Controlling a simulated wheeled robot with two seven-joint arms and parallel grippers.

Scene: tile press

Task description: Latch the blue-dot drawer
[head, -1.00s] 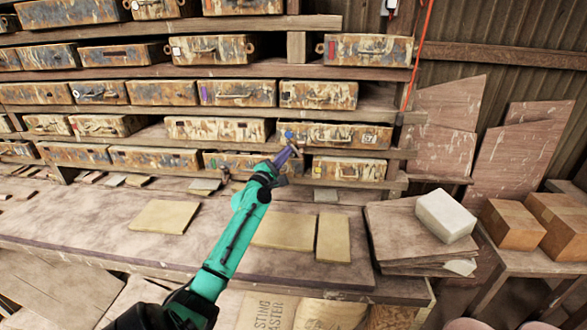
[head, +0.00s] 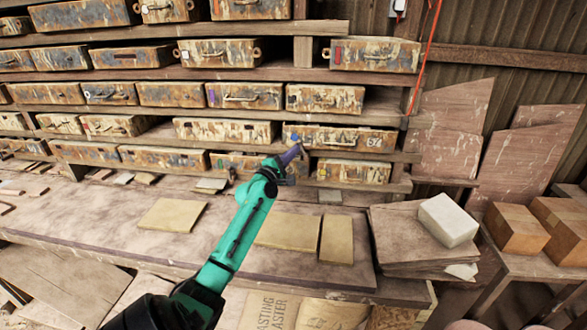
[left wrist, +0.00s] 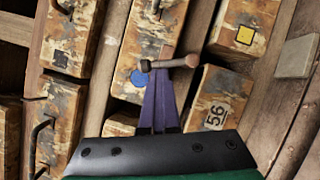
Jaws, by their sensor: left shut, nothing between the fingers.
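The blue-dot drawer (head: 335,138) is a rusty box in the shelf, with a bar handle and a number label at its right end. It also shows in the left wrist view (left wrist: 150,45), turned on its side, with its blue dot (left wrist: 138,78). A small bar latch (left wrist: 165,63) with a reddish end lies across the drawer's edge and the shelf rail. My left gripper (head: 297,149) is shut and empty. Its purple fingertips (left wrist: 160,80) are at the bar, beside the blue dot; I cannot tell whether they touch it. My right gripper is out of view.
A yellow-square drawer (head: 352,172) sits below, and a dark-square drawer (head: 325,98) above. A drawer marked 56 (left wrist: 215,105) is close to the fingers. The workbench (head: 110,225) below holds flat tiles (head: 288,231). A white block (head: 448,220) stands at right.

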